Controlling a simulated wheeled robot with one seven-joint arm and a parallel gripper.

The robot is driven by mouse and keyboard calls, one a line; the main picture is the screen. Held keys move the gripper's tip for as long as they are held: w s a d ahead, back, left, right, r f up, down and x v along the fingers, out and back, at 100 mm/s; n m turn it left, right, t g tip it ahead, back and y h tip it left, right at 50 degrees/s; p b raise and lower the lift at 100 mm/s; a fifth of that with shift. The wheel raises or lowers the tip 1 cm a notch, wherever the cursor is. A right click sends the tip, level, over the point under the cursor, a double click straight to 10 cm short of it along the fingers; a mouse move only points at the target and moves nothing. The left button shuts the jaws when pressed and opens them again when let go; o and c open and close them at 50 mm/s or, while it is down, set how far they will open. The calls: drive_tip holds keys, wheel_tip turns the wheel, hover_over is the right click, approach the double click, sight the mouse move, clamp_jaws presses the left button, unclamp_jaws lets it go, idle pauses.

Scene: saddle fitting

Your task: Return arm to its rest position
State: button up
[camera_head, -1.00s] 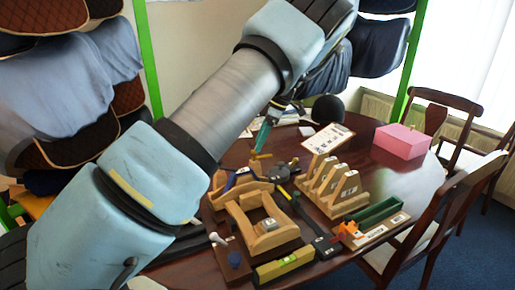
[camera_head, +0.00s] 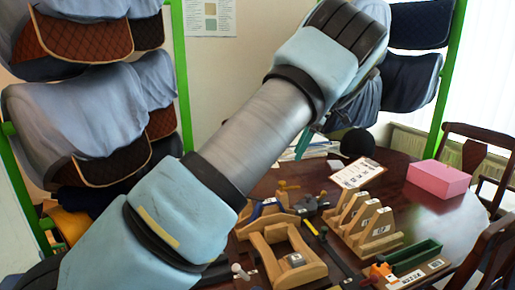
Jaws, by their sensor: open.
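My arm crosses the view from the lower left to the upper middle, bent at its top. Of my gripper (camera_head: 304,144), only a teal tip shows below the forearm, above the far part of the table; the rest is hidden behind the arm. No held thing shows. The dark wooden table (camera_head: 425,212) stands below and to the right. On it are a wooden saddle-tree frame (camera_head: 285,262) and a wooden rack with upright slats (camera_head: 365,225), both apart from the gripper tip.
A clipboard (camera_head: 358,173), a pink box (camera_head: 438,180), a green tray (camera_head: 413,256) and a dark round object (camera_head: 357,143) are on the table. Racks with saddle pads (camera_head: 80,45) stand behind at left and right. Chairs (camera_head: 482,150) are at the right.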

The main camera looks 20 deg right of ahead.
drive_tip(key=w+a+f+m+g+h, duration=0.1)
drive_tip(key=a+f+m, duration=0.1)
drive_tip(key=a, duration=0.9)
drive_tip(key=w+a+f+m+g+h, duration=0.1)
drive_tip(key=a+f+m, duration=0.15)
drive_tip(key=a, duration=0.95)
drive_tip(key=s+a+f+m+t+h, duration=0.2)
drive_tip(key=s+a+m, duration=0.8)
drive_tip(key=s+a, duration=0.5)
drive_tip(key=s, duration=0.3)
drive_tip(key=shift+a, duration=0.15)
